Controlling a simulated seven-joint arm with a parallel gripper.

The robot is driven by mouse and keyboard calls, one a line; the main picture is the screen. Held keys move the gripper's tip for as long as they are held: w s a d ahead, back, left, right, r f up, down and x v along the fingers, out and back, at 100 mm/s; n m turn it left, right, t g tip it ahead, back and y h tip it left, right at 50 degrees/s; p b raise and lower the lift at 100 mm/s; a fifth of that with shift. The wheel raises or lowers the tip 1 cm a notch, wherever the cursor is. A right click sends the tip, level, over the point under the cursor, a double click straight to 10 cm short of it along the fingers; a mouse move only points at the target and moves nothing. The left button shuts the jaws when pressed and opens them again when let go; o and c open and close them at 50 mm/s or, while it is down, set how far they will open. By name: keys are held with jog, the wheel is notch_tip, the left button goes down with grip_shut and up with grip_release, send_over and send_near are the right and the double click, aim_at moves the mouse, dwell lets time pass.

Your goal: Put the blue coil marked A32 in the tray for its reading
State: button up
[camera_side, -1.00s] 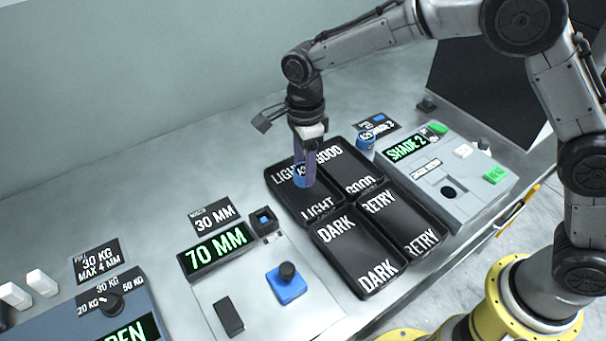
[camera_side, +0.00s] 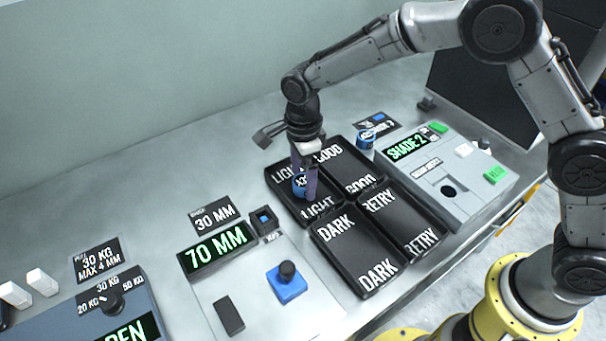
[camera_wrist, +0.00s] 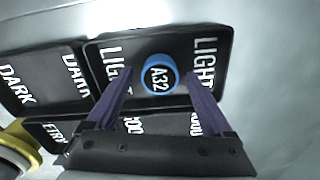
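The blue coil marked A32 (camera_wrist: 158,75) sits in the LIGHT tray (camera_wrist: 190,45), between the two LIGHT labels. It also shows in the side view (camera_side: 300,184), partly behind a finger. My gripper (camera_wrist: 158,92) is open, with a purple finger on each side of the coil and a clear gap to it on both sides. In the side view my gripper (camera_side: 306,192) is lowered over the LIGHT tray. The shade reader (camera_side: 440,180) at the right shows SHADE 2.
Another blue coil (camera_side: 366,141) stands behind the GOOD tray, near a SHADE 2 card (camera_side: 378,124). A panel reading 70 MM (camera_side: 216,250) is at the left.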

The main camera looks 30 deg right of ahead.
aim_at(303, 181)
notch_tip(303, 181, up, 12)
jog(key=shift+r, duration=0.25)
dwell(0.4)
